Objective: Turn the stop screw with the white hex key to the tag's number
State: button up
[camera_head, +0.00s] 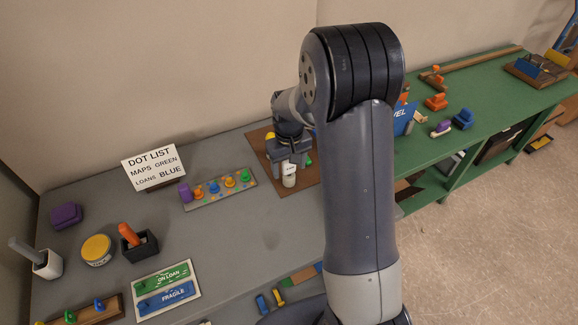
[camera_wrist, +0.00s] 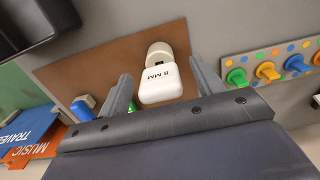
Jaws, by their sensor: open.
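A white block-shaped handle (camera_wrist: 160,84) with dark lettering, seemingly "8 MM" upside down, stands between my fingers in the wrist view. It is probably the white hex key; its shaft is hidden. A cream round piece (camera_wrist: 160,54) is right behind it on the brown board (camera_wrist: 110,58). In the head view the white handle (camera_head: 289,169) is just below my gripper (camera_head: 290,158), with the cream piece (camera_head: 289,181) under it. In the wrist view my gripper (camera_wrist: 162,82) is open, one finger on each side of the handle. I cannot make out the stop screw or a numbered tag.
A green piece (camera_head: 308,160) and a yellow piece (camera_head: 270,136) are close to my gripper. A peg strip (camera_head: 220,188) lies to the left, before the dot-list sign (camera_head: 153,167). The grey desk (camera_head: 225,235) has free room in front. A green shelf top (camera_head: 480,95) is to the right.

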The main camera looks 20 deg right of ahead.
jog(key=c, duration=1.1)
notch_tip(320, 180, up, 10)
jog(key=shift+r+b, duration=0.1)
jog(key=shift+b, duration=0.5)
jog(key=o, duration=0.5)
jog(key=shift+c, duration=0.2)
jog(key=c, duration=0.5)
jog(key=shift+s, duration=0.1)
